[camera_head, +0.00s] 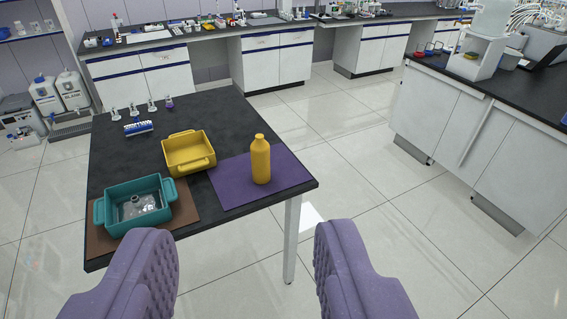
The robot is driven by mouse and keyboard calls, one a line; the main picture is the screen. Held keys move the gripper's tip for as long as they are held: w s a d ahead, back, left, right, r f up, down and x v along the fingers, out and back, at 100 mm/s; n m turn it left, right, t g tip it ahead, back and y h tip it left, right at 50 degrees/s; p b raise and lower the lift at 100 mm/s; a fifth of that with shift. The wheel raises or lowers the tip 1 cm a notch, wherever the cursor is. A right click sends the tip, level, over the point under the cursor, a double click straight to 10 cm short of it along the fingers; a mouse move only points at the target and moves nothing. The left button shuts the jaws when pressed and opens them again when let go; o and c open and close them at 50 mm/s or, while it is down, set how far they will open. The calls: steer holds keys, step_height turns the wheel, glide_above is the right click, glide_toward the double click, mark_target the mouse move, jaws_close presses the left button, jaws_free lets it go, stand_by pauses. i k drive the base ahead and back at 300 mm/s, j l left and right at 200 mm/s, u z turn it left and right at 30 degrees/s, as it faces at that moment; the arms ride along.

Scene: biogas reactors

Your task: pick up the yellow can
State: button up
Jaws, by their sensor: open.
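A yellow bottle-shaped can (261,161) stands upright on a purple mat (230,184) near the right end of a black table. My gripper (247,275) shows at the bottom of the view as two purple padded fingers spread wide apart. It is open and empty. The can stands beyond the fingers and apart from them, in line with the gap between them.
On the table (222,112) are a yellow bin (188,166), a teal bin (112,223) with something clear in it on a brown mat (184,213), a blue-and-white item (138,128) and several small flasks. Lab benches line the back and right. Tiled floor (370,215) is clear between.

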mark_target(260, 148)
steer(key=i+z, duration=0.1)
steer(key=i, duration=0.5)
steer(key=i+z, duration=0.1)
steer(key=i, duration=0.55)
steer(key=i+j, duration=0.15)
steer(key=i, duration=0.45)
steer(key=i+j+z, duration=0.15)
steer(key=i, duration=0.45)
